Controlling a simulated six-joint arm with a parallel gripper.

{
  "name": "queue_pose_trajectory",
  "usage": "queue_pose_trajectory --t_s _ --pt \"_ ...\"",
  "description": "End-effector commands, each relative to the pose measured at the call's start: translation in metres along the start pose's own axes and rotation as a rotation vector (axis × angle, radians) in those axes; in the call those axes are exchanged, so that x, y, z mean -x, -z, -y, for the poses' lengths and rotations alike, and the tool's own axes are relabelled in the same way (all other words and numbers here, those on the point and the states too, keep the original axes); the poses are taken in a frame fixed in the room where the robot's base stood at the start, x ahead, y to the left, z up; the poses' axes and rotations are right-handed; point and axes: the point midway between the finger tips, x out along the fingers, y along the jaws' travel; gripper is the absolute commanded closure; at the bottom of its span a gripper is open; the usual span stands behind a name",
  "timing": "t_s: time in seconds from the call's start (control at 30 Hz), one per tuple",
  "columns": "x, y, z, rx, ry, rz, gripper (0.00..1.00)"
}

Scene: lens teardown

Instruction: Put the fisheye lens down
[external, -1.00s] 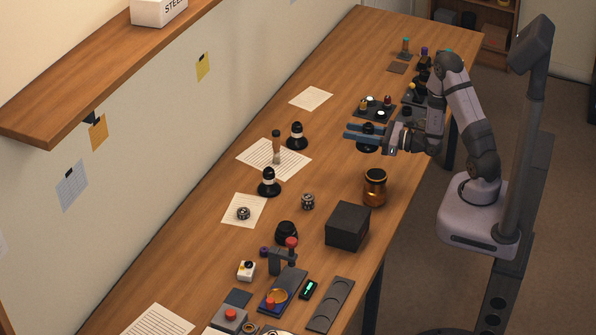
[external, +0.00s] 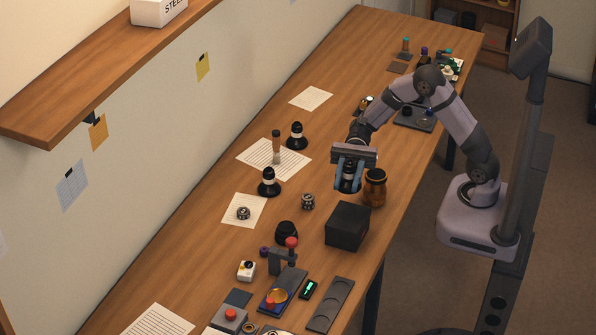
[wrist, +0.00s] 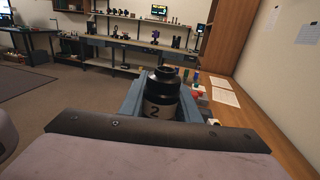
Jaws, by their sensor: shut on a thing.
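My gripper (external: 348,187) is over the middle of the bench, its blue fingers pointing down. It is shut on a black lens, which I take for the fisheye lens (external: 348,176). In the wrist view, the lens (wrist: 161,92) sits between the two fingers (wrist: 160,108), with a black top and a pale band marked "2". The lens looks upright in the external view. Its lower end is partly hidden by the fingers, and I cannot tell whether it touches the bench.
An amber jar (external: 375,190) stands close to the right of my gripper, and a black box (external: 347,227) stands in front. Two black lens-like pieces (external: 269,184) (external: 297,137) and a small metal ring (external: 308,202) are to the left. Bare wood lies between them.

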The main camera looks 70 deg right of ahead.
Motion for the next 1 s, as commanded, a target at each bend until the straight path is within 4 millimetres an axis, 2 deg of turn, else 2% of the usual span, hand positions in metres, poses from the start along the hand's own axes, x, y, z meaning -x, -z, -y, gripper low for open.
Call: queue_pose_trajectory --t_s 0.27,0.37,0.63,1.0 --pt "-0.009 0.003 -0.009 0.001 -0.074 0.002 0.97" --pt "-0.009 0.012 -0.009 -0.001 -0.073 0.003 0.97" --pt "-0.009 0.050 -0.009 -0.002 -0.071 0.003 0.97" --pt "-0.008 0.066 -0.009 0.001 -0.070 0.002 0.97"
